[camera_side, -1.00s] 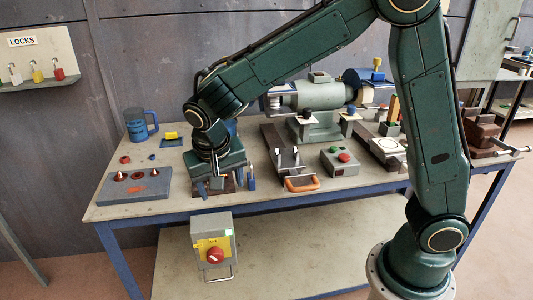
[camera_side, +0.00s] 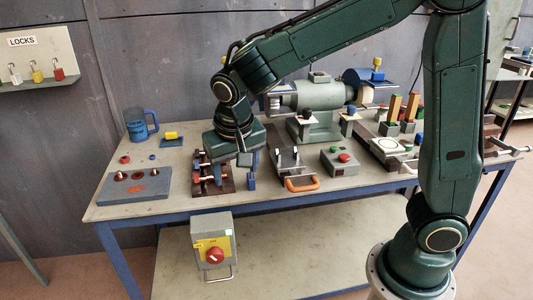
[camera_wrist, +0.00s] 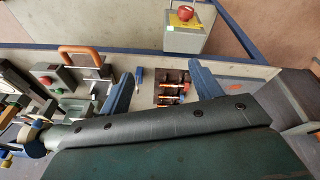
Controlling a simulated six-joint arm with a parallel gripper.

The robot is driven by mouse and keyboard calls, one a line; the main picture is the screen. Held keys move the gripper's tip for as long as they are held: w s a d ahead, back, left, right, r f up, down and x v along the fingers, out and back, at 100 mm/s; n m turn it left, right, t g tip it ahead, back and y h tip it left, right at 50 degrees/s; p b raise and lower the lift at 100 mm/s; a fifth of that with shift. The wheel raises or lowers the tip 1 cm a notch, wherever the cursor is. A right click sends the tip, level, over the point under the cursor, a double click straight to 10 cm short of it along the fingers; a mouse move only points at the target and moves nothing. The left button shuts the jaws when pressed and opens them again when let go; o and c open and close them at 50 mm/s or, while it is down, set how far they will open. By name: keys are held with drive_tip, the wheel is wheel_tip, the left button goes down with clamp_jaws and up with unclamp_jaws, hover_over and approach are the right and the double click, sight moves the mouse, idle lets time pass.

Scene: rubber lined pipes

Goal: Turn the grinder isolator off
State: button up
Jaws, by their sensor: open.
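The isolator is a grey box (camera_side: 213,238) with a yellow plate and a red rotary knob (camera_side: 215,255), mounted at the bench's front edge. The box also shows at the top of the wrist view (camera_wrist: 187,28), with its red knob (camera_wrist: 186,13) facing up in the picture. The knob's exact setting is too small to read. My gripper (camera_side: 228,163) is over the bench, above and behind the isolator and apart from it. In the wrist view its two blue fingers (camera_wrist: 163,88) are spread wide with nothing held between them.
A dark rack with red-orange parts (camera_side: 212,183) lies below my gripper. A grey box with a green and a red button (camera_side: 340,160), an orange handle (camera_side: 302,184) and the grinder (camera_side: 315,100) are to the right. Space before the isolator is clear.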

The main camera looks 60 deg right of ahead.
drive_tip(key=shift+w+f, duration=0.1)
drive_tip(key=m+h, duration=0.1)
drive_tip(key=m, duration=0.1)
hover_over(214, 256)
drive_tip(key=s+a, duration=0.2)
drive_tip(key=s, duration=0.1)
wheel_tip(214, 256, down, 8)
drive_tip(key=w+a+f+m+g+h, duration=0.1)
drive_tip(key=a+f, duration=0.3)
drive_tip(key=f, duration=0.5)
drive_tip(key=shift+w+a+h, duration=0.15)
drive_tip(key=shift+w+h, duration=0.25)
drive_tip(key=shift+h, duration=0.1)
drive_tip(key=shift+f, duration=0.15)
drive_tip(key=x, duration=1.3)
drive_tip(key=shift+d+f, duration=0.2)
drive_tip(key=shift+f, duration=0.05)
drive_tip(key=c, duration=1)
